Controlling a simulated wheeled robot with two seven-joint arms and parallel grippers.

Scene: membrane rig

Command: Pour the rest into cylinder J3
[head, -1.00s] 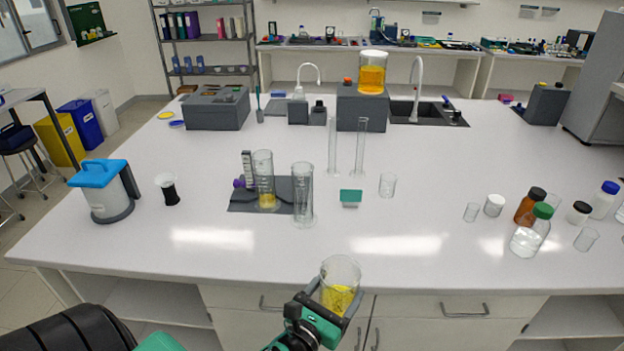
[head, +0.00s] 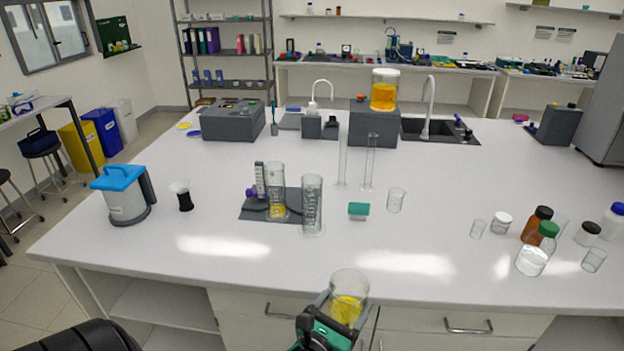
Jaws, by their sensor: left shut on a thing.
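My left gripper (head: 343,312) is shut on a glass beaker (head: 350,284) holding some yellow liquid. It holds the beaker at the front edge of the bench, at the bottom of the view. Two tall clear cylinders stand at the dark mat. The left cylinder (head: 276,188) has yellow liquid at its bottom. The right cylinder (head: 312,205) stands at the mat's right end and looks empty. No label is readable, so I cannot tell which one is J3. My right gripper is not in view.
Two thin cylinders (head: 369,162), a small beaker (head: 396,201) and a green block (head: 358,210) stand right of the mat (head: 254,210). A blue-lidded jug (head: 124,200) is at left, bottles (head: 536,225) at right. The bench front between is clear.

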